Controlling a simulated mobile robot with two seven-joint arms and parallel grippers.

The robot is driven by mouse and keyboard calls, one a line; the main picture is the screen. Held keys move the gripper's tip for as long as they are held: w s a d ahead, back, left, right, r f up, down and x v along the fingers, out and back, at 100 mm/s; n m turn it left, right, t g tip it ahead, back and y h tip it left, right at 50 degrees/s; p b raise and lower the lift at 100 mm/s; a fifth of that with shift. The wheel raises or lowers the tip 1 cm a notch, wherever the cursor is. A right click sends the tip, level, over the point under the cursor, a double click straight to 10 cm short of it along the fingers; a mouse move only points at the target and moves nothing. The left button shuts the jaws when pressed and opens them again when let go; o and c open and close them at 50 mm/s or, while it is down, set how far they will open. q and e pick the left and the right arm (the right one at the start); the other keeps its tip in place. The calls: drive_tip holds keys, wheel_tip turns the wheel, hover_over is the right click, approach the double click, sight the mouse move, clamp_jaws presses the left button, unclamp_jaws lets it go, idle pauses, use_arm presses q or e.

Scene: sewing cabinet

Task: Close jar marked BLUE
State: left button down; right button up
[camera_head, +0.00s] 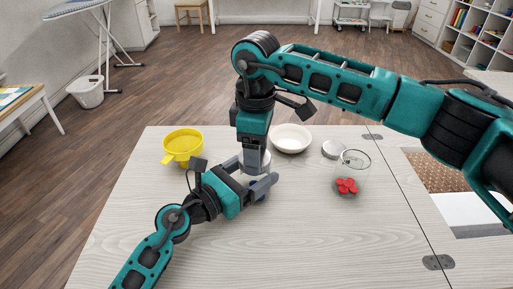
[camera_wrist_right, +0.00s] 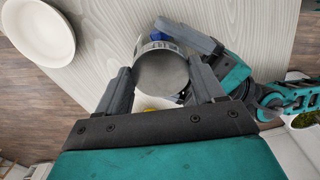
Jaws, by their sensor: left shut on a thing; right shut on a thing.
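My right gripper (camera_wrist_right: 162,78) points down and is shut on a round grey metal lid (camera_wrist_right: 161,73), with a finger on each side of it. Right behind the lid is a clear jar (camera_wrist_right: 159,42) with a dark-lettered label that I cannot read. In the head view my right gripper (camera_head: 255,168) is directly above my left gripper (camera_head: 262,187), which is shut on the jar, low over the table. A bit of blue (camera_wrist_right: 184,92) shows beside the lid. The jar is mostly hidden, and I cannot tell whether the lid is seated on its rim.
A second clear jar (camera_head: 356,164) with red pieces stands open at the right, with a loose lid (camera_head: 331,149) beside it. The table's (camera_head: 310,240) front is clear. An opening lies at right.

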drive_tip(key=shift+s+m, duration=0.1)
drive_tip(key=shift+m, duration=0.7)
drive_tip(key=o, duration=1)
drive_tip(key=shift+r, duration=2.3)
drive_tip(key=shift+c, duration=0.3)
